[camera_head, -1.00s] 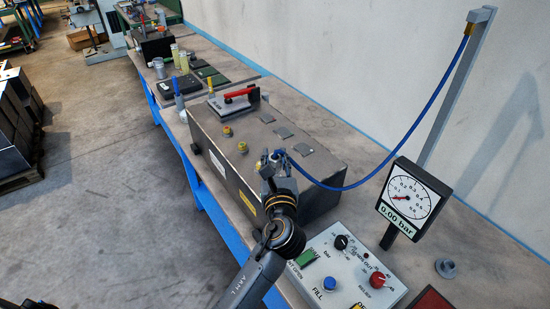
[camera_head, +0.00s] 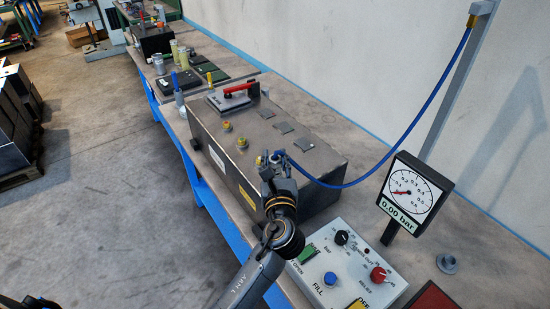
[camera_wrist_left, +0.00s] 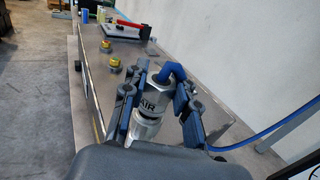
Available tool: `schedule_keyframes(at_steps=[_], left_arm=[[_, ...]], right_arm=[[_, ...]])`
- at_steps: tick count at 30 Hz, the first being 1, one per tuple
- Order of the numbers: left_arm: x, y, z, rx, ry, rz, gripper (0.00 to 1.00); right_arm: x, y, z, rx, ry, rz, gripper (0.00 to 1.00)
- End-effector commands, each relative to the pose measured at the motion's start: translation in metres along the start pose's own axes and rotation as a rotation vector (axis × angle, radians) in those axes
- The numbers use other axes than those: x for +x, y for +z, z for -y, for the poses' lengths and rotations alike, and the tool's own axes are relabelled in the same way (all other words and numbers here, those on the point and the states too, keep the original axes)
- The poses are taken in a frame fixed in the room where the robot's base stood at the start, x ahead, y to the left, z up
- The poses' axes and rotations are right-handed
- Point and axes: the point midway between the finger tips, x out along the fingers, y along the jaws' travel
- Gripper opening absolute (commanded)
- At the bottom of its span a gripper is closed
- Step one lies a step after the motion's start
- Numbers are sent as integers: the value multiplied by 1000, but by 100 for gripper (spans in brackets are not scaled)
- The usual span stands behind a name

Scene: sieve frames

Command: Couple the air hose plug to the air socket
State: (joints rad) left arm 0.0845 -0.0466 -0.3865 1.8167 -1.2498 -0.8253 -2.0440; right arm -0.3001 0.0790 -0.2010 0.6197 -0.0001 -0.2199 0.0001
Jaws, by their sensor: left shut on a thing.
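The air hose plug (camera_wrist_left: 156,96) is a silver cylinder marked AIR, with a blue hose bending into its top. My left gripper (camera_wrist_left: 160,88) is shut on it, one finger on each side. In the head view the gripper (camera_head: 273,161) is over the near right end of the grey metal box (camera_head: 280,150). The air socket cannot be told apart from the plug. A dark ring and metal part show below the label, partly hidden by the gripper, so I cannot tell if the two are joined. My right gripper is not in view.
The blue hose (camera_head: 425,108) hangs from a grey post (camera_head: 455,85). A gauge (camera_head: 413,195) reads 0.00 bar. A control panel (camera_head: 345,265) with knobs and buttons stands in front of the box. Yellow-topped fittings (camera_head: 242,143) and a red-handled plate (camera_head: 230,98) are on the box.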

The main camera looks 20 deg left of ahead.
Motion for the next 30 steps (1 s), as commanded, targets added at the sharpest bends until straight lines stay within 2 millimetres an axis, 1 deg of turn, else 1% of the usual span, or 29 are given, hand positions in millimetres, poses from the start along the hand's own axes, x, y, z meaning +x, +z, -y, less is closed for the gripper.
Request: schedule_keyframes(at_steps=[6,18,19,22,30], left_arm=[[0,-7,0,1,0,-2,0],[0,-10,0,2,0,-6,0],[0,-10,0,2,0,-5,35],[0,-9,0,2,0,-5,55],[0,-9,0,1,0,-4,55]], right_arm=[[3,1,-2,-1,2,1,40],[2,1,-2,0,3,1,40],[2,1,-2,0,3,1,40],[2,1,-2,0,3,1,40],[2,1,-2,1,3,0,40]])
